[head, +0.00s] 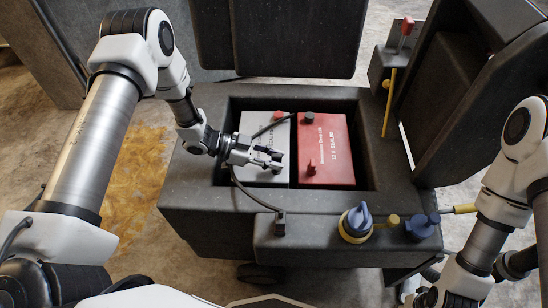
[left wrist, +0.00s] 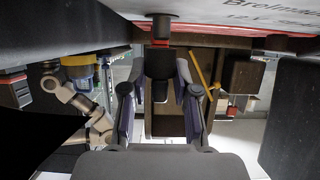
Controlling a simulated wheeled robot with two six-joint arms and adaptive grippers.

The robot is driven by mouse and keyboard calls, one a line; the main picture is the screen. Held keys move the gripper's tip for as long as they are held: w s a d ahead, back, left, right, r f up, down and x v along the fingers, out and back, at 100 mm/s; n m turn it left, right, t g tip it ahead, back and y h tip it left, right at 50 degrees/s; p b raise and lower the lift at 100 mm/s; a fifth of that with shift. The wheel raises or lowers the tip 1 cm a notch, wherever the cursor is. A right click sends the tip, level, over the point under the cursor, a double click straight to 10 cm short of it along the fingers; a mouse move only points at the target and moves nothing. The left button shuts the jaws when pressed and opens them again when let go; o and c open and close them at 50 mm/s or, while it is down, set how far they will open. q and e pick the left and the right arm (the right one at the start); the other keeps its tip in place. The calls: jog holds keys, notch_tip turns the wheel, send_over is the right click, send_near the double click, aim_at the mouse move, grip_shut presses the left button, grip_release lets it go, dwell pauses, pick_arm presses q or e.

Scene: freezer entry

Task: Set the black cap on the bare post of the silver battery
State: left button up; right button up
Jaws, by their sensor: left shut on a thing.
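The silver battery (head: 252,122) sits on the left in the dark box, with a red cap (head: 279,115) on its far post. My left gripper (head: 272,158) is over its near part and hides the near post. In the left wrist view, my left gripper (left wrist: 160,92) is shut on the black cap (left wrist: 160,64), a dark cylinder between the fingers. Another dark post with a red ring shows beyond it; I cannot tell whether they touch. My right arm is at the right edge; its gripper is too cut off to read.
A black cable (head: 250,197) curves under my left gripper to the box front (head: 310,240).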

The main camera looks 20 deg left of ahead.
aim_at(274, 155)
pick_arm(q)
jog(key=o, duration=1)
notch_tip(274, 155, up, 10)
jog(key=shift+r, duration=0.1)
jog(key=shift+s, duration=0.1)
dwell(0.6)
